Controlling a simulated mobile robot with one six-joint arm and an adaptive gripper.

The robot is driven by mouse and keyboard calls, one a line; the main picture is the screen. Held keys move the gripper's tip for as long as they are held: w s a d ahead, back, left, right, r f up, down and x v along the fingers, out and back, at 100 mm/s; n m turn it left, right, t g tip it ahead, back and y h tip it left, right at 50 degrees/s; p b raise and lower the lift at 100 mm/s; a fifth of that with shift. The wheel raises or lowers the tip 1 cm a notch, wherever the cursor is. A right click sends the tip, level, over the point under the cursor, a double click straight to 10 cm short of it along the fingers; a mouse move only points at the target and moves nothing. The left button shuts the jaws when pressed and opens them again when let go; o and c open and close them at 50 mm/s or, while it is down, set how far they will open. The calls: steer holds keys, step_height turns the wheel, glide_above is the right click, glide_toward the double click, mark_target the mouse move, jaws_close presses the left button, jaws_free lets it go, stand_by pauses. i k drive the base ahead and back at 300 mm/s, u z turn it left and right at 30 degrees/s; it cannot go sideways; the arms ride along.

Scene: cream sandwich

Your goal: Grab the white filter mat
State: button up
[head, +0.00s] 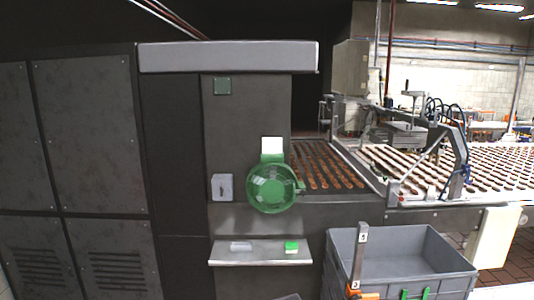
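A white square panel (272,146), which looks like the filter mat, stands upright at the top of a round green housing (272,188) on the front of the dark machine. Its lower edge meets the green housing; I cannot tell whether it sits in a slot or behind it. A pale flat piece (241,246) and a small green and white block (291,247) lie on the grey shelf below; they are too small to identify surely. I cannot make out my gripper in this view.
A grey shelf (262,257) juts out below the housing. A grey box (222,187) is mounted to its left. A large grey crate (400,262) stands at lower right, with an upright grey post (360,255) before it. A conveyor with brown bars (325,166) runs behind.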

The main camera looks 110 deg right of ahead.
mark_target(269, 145)
steer(key=i, duration=0.4)
steer(key=z, duration=0.8)
steer(key=k, duration=0.15)
steer(key=z, duration=2.65)
steer(key=i, duration=0.15)
steer(key=z, duration=0.1)
